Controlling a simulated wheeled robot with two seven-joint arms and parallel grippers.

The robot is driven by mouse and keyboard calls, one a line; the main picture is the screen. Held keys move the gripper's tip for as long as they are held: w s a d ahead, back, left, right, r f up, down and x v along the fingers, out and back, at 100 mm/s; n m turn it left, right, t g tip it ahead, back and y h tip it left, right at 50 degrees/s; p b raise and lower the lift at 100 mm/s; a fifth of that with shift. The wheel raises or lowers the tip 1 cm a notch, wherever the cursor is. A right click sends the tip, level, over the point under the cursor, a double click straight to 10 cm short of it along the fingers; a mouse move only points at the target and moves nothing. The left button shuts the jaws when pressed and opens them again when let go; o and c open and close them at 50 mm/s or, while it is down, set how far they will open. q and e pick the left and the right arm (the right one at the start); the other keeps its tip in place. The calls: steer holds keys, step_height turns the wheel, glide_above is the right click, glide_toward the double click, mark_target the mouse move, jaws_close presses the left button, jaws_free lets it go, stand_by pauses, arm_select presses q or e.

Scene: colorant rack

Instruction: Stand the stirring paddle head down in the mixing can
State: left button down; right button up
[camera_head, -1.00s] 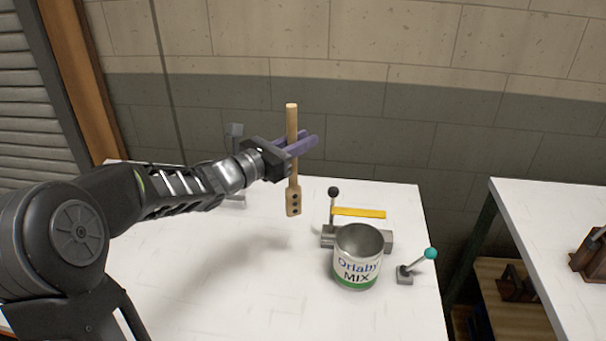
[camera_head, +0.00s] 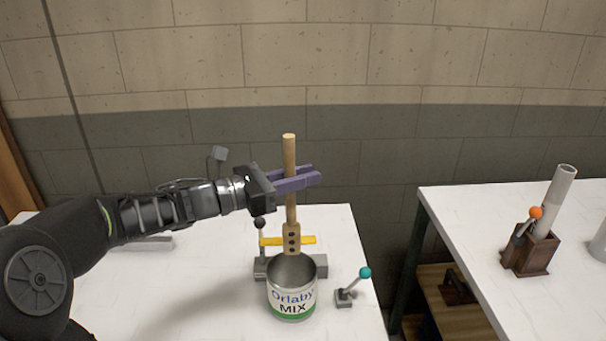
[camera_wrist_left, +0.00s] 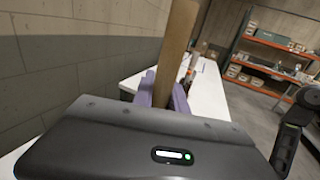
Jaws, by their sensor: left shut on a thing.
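The wooden stirring paddle (camera_head: 290,205) is upright with its holed head (camera_head: 291,239) downward. My left gripper (camera_head: 296,181) is shut on its handle, which also shows in the left wrist view (camera_wrist_left: 174,50) between the purple fingers. The mixing can (camera_head: 291,297), white with a green band and the words "Orlaby MIX", stands open on the white table. In the head view the paddle head appears just above the can's rim, near its far side. Whether its tip is over the opening or behind it I cannot tell. My right gripper is not in view.
A grey clamp-like fixture with a yellow bar (camera_head: 305,240) and a black-knobbed lever (camera_head: 260,224) stands behind the can. A teal-knobbed lever (camera_head: 354,284) is right of it. A second table (camera_head: 470,230) holds a brown box with a grey tube (camera_head: 558,205).

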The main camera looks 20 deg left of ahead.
mark_target(295, 196)
arm_select(q)
steer(key=shift+f, duration=0.1)
steer(key=shift+f+b, duration=0.4)
steer(key=shift+f, duration=1.6)
step_height(295, 196, down, 10)
steer(key=b, duration=1.3)
steer(key=shift+f+b, duration=0.15)
steer(key=shift+b, duration=0.15)
steer(key=c, duration=1.3)
jaws_free()
steer(key=shift+o, duration=0.2)
steer(key=shift+s+a, duration=0.1)
steer(key=b+v, duration=0.1)
steer(key=v, duration=0.6)
steer(key=shift+s+a, duration=0.2)
steer(key=shift+s, duration=0.05)
